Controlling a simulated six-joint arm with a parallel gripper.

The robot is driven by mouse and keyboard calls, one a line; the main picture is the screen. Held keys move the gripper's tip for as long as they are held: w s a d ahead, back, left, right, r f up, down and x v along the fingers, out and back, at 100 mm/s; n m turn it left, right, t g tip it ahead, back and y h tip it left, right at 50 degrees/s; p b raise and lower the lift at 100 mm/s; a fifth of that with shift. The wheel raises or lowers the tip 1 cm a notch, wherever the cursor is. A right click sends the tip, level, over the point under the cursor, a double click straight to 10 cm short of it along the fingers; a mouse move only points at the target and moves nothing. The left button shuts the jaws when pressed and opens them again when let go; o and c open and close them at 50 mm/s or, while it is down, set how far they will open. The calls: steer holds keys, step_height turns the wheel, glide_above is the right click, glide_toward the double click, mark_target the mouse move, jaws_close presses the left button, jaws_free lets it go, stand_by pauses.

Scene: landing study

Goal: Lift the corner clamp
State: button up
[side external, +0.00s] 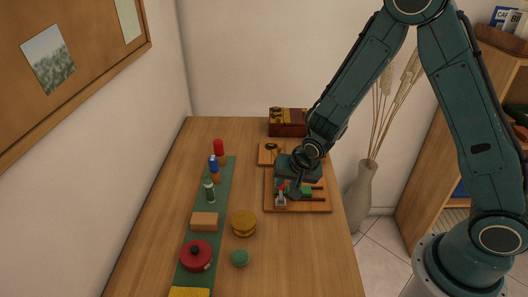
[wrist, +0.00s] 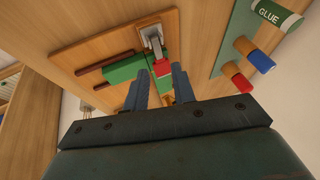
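The corner clamp appears to be the green piece (wrist: 124,69) with a grey metal part (wrist: 151,38) and a red part (wrist: 162,68), lying on a wooden board. In the side view its green part (side external: 307,191) and grey part (side external: 280,201) show below my gripper (side external: 296,188). In the wrist view my gripper (wrist: 159,88) is open, its two blue-grey fingers apart, with the clamp just beyond and partly between the tips. Contact cannot be told. My gripper hides part of the clamp.
The wooden board (side external: 310,207) also carries dark red sticks (wrist: 107,61). Bare table lies at front right.

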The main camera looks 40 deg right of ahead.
mark_target(282, 189)
steer(key=shift+x, duration=1.85)
steer(key=shift+c, duration=0.3)
jaws_close()
